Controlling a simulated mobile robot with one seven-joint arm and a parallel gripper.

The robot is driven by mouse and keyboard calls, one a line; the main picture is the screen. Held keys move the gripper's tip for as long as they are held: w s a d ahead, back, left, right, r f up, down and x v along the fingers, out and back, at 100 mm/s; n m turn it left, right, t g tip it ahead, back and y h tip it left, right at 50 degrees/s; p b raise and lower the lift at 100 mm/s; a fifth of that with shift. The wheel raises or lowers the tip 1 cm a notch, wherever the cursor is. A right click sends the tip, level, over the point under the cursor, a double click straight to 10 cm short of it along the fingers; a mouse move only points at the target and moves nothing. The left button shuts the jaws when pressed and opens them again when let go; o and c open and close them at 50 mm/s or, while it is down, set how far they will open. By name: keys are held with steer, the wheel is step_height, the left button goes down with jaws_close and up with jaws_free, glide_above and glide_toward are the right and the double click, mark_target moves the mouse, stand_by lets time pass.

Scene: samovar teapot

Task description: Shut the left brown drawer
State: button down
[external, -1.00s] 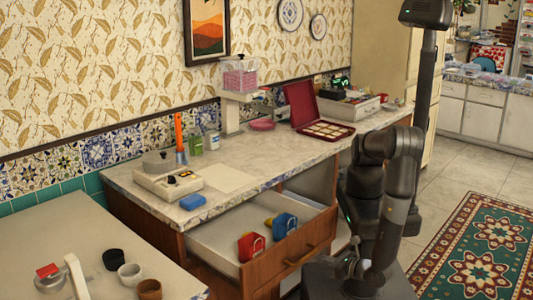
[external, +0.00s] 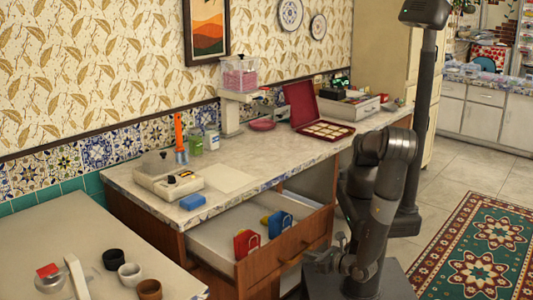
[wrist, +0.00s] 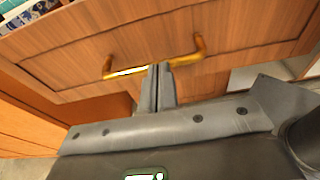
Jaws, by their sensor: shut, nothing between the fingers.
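The left brown drawer (external: 285,255) is pulled well out of the cabinet under the counter. Its wooden front has a brass handle, which shows in the wrist view (wrist: 150,70). A red padlock-like object (external: 242,245) and a blue one (external: 279,224) are inside, with a bit of yellow beside the blue. My gripper (external: 318,256) is at the right part of the drawer front. In the wrist view its fingers (wrist: 157,75) are together and empty, pointing at the drawer front by the handle. Whether they touch it, I cannot tell for sure.
The counter (external: 290,160) above holds a white device (external: 168,180), a blue block (external: 192,201) and an open red case (external: 318,120). A second table (external: 70,235) with cups stands at the lower left. Open floor and a rug (external: 480,255) lie to the right.

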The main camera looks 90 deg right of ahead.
mark_target(282, 234)
steer(key=r+x, duration=0.2)
steer(key=x, duration=0.7)
steer(key=r+x, duration=0.1)
steer(key=x, duration=0.8)
steer(key=d+r+x, duration=0.1)
steer(key=r+x, duration=0.1)
steer(key=x, duration=0.7)
steer(key=shift+w+d+r, duration=0.1)
steer(key=shift+w+r, duration=0.1)
steer(key=shift+r, duration=0.2)
steer(key=v, duration=1.5)
steer(key=shift+w+f, duration=0.1)
steer(key=shift+f, duration=0.15)
